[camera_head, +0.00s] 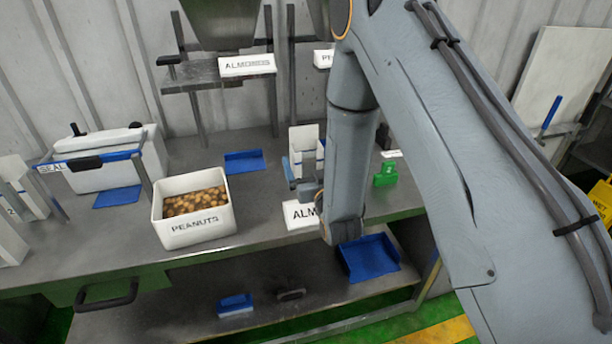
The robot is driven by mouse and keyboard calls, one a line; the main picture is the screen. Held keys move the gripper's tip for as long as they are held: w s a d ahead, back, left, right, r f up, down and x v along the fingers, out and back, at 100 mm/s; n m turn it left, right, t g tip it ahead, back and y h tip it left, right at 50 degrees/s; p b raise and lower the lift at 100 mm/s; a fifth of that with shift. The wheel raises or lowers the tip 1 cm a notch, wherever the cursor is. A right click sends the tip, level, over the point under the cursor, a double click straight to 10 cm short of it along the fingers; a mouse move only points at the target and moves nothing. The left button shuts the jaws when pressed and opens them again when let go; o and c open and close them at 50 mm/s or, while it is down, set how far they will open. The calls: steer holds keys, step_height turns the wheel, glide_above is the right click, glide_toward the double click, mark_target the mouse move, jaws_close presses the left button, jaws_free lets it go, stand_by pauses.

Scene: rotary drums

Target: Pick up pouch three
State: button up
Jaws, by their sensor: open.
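No pouch with a readable "3" shows in the head view. A white upright item with blue edges (304,140) stands on the bench just behind my gripper and is partly covered by my arm; I cannot tell if it is pouch three. My gripper (304,184) is at the lower end of my forearm, over the bench and in front of that item. Its small dark fingers point left and look open and empty. A white item marked "2" (14,207) stands at the far left edge.
A white bin of peanuts (193,214) stands left of my gripper. A sealer (105,160), blue tray (244,161) and green item (385,174) share the bench. A blue bin (369,258) is lower right.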

mark_target(309, 158)
steer(key=shift+d+p+x, duration=0.1)
steer(key=shift+p+x, duration=0.45)
steer(key=shift+x, duration=0.6)
steer(key=shift+d+p+x, duration=0.15)
steer(key=shift+p+x, duration=0.4)
steer(key=shift+x, duration=0.6)
steer(key=shift+w, duration=0.1)
steer(key=shift+c, duration=0.2)
steer(key=c, duration=1.5)
steer(key=shift+r, duration=0.1)
steer(key=shift+c, duration=1.2)
steer(key=shift+r, duration=0.15)
